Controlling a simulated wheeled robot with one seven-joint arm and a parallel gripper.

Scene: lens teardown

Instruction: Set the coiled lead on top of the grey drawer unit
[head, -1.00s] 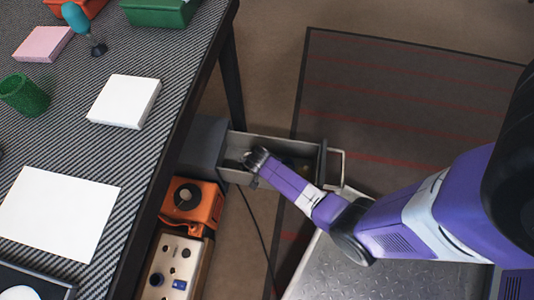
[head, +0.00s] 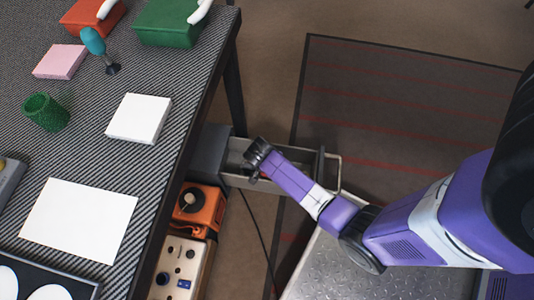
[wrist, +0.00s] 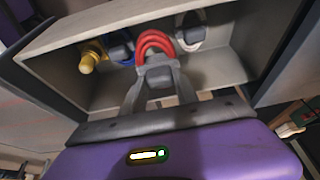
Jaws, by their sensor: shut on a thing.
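The coiled lead (wrist: 156,43) shows as red loops in the wrist view, with a dark grey piece between the fingers. My gripper (wrist: 157,80) is shut on it. The loops appear in front of the drawer's inside wall; I cannot tell whether they touch the drawer. In the head view my gripper (head: 258,152) is over the open drawer (head: 233,180), and the lead is mostly hidden by it. The grey drawer unit (head: 208,148) stands partly under the table edge, left of the drawer.
A yellow-ended item (wrist: 92,60) and a white-and-grey item (wrist: 192,30) lie in the drawer, with something blue between. The table (head: 75,155) overhangs at left. An orange case (head: 212,207) and a cream control box (head: 185,255) stand near the unit. A dark cable runs over the floor.

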